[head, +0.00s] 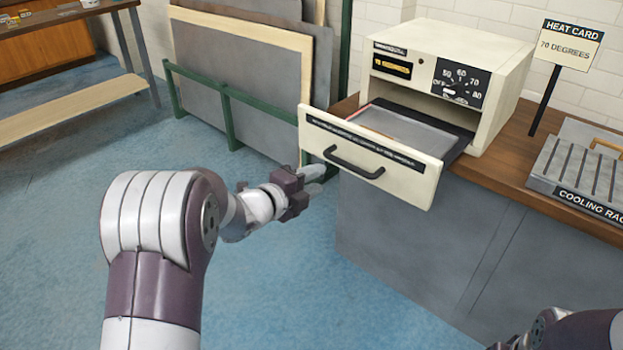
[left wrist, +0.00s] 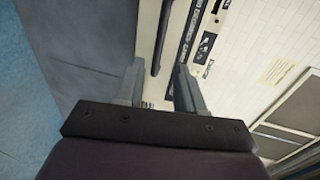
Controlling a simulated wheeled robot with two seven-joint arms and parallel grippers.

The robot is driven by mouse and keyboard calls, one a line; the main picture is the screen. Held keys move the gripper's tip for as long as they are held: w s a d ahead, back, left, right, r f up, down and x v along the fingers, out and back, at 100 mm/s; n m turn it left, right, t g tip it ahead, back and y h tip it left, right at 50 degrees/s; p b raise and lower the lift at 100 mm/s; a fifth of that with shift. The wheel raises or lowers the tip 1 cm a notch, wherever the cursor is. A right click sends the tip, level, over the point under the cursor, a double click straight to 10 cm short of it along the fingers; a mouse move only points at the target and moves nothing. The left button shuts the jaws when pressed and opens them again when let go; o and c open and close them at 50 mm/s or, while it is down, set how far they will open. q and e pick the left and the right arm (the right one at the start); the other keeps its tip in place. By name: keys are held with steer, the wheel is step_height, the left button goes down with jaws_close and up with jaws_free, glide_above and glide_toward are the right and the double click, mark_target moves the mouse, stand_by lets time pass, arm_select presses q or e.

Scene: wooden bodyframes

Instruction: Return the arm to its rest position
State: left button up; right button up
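My left arm (head: 160,240) reaches in from the lower left of the head view. My left gripper (head: 318,180) is left of the open oven drawer's black handle (head: 354,162), apart from it in the picture. In the left wrist view the gripper (left wrist: 158,80) has its two fingers spread with nothing between them. The handle also shows there (left wrist: 161,38), beyond the fingers. My right arm (head: 565,330) shows only in part at the bottom right, and its gripper is out of view.
The cream oven (head: 450,55) stands on a wood-topped grey counter (head: 500,175), its drawer (head: 415,178) pulled out with a grey tray inside. The cooling rack (head: 580,170) and heat card (head: 568,45) are to the right. A green-framed panel rack (head: 228,115) stands behind. Blue floor is clear at left.

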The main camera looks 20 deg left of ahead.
arm_select(q)
steer(key=shift+s+a, duration=0.1)
steer(key=shift+s, duration=0.1)
stand_by(0.3)
steer(key=s+a+f+n+g+y, duration=0.6)
steer(key=f+n, duration=0.3)
steer(key=n, duration=0.4)
steer(key=s+d+f+n+g, duration=0.2)
steer(key=s+d+n+g, duration=0.25)
steer(key=s, duration=0.45)
steer(key=s+d+f+n+g, duration=0.1)
steer(key=s+d+n+g, duration=0.3)
steer(key=s, duration=0.5)
step_height(320, 180, up, 21)
steer(key=d+t+p, duration=0.1)
steer(key=d+p, duration=0.1)
steer(key=p, duration=1.8)
steer(key=shift+w+d+h+p, duration=0.2)
steer(key=shift+w+h+p, duration=0.1)
steer(key=shift+w, duration=0.05)
